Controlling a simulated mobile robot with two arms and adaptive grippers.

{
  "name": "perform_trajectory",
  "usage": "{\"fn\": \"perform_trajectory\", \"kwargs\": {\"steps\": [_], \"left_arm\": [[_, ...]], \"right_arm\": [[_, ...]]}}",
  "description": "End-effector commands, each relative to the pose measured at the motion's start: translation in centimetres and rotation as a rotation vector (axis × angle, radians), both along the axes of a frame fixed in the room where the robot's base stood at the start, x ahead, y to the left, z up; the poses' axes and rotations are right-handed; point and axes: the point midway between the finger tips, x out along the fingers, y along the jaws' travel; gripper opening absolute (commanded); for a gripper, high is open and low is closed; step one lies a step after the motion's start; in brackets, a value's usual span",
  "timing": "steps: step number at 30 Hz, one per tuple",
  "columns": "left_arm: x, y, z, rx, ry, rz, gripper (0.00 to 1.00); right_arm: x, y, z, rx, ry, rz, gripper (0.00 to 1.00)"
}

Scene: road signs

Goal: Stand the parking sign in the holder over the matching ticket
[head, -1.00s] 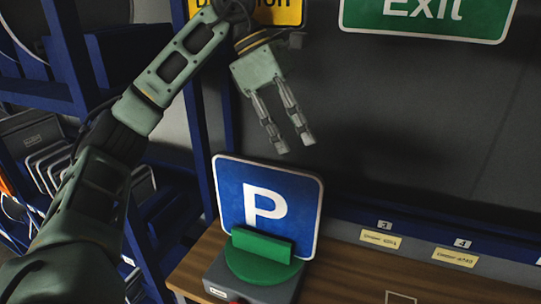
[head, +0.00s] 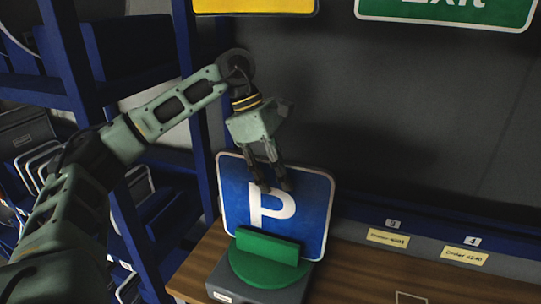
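The parking sign (head: 312,205), a blue square with a white P, stands upright behind a green clamp-like piece (head: 268,262) on a grey box (head: 226,284) at the wooden table's left end. My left gripper (head: 276,188) points down at the sign's upper part, its fingers covering part of the P. Its two fingers are apart; I cannot tell whether they touch the sign. Yellow tickets lie under number 3 (head: 388,238) and number 4 (head: 464,254) on the back ledge; their writing is too small to read surely. My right gripper is out of view.
A yellow sign (head: 255,5) and a green Exit sign (head: 445,12) are on the dark back panel above. A blue shelf rack (head: 88,110) stands at the left. The wooden table (head: 350,275) looks clear right of the grey box, apart from a pale outline (head: 411,298).

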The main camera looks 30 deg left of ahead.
Motion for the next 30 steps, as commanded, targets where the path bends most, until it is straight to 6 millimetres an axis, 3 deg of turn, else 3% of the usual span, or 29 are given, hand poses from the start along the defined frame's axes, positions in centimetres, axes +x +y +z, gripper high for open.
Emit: {"fn": "perform_trajectory", "kwargs": {"steps": [6,14,26,30], "left_arm": [[0.1,-0.6,-1.5,0.0,0.0,0.0,0.34],[0.2,-0.7,-1.7,-0.001,-0.001,0.0,0.34],[0.2,-0.7,-1.6,-0.001,-0.001,0.0,0.01],[0.2,-0.7,-1.6,-0.001,-0.001,0.0,0.0]], "right_arm": [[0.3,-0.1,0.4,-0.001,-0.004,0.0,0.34],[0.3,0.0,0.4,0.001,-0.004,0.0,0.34],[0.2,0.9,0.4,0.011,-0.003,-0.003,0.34],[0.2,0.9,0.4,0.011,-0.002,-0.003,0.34]]}}
